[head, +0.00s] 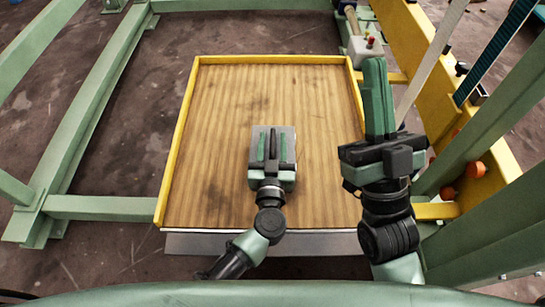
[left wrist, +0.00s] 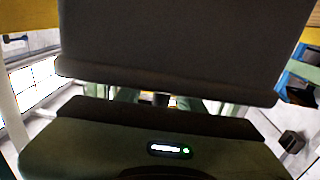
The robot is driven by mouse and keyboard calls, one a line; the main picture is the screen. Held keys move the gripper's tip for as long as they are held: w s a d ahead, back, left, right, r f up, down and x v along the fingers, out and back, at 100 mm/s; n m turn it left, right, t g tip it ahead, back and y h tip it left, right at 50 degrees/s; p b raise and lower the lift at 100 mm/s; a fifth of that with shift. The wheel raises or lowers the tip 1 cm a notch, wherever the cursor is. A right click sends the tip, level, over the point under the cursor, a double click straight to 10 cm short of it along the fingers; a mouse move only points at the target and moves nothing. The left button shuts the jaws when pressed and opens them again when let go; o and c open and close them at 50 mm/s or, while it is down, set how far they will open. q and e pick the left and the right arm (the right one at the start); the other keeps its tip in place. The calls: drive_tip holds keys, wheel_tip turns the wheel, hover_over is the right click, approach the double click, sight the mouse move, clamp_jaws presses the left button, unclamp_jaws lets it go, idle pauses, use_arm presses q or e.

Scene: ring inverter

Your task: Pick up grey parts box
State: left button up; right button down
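The grey parts box (head: 290,133) is in the middle of the wooden table board in the head view, largely covered by my left gripper (head: 272,146). That gripper is right over the box; its green fingers look apart, with something dark between them. The contact with the box is hidden. In the left wrist view a large dark grey surface, probably the box (left wrist: 185,40), fills the top, close to the camera. My right gripper (head: 377,95) points away over the board's right edge. Its green fingers look together, with nothing visible between them.
The wooden board (head: 215,110) has a raised yellow rim (head: 180,135) and is bare around the box. Green frame beams (head: 75,115) stand at the left. A yellow beam (head: 445,95) and green posts (head: 485,125) stand close to my right gripper. Small parts (head: 365,45) sit at the back right.

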use_arm(q)
clamp_jaws()
idle(1.2)
drive_tip(key=shift+r, duration=0.15)
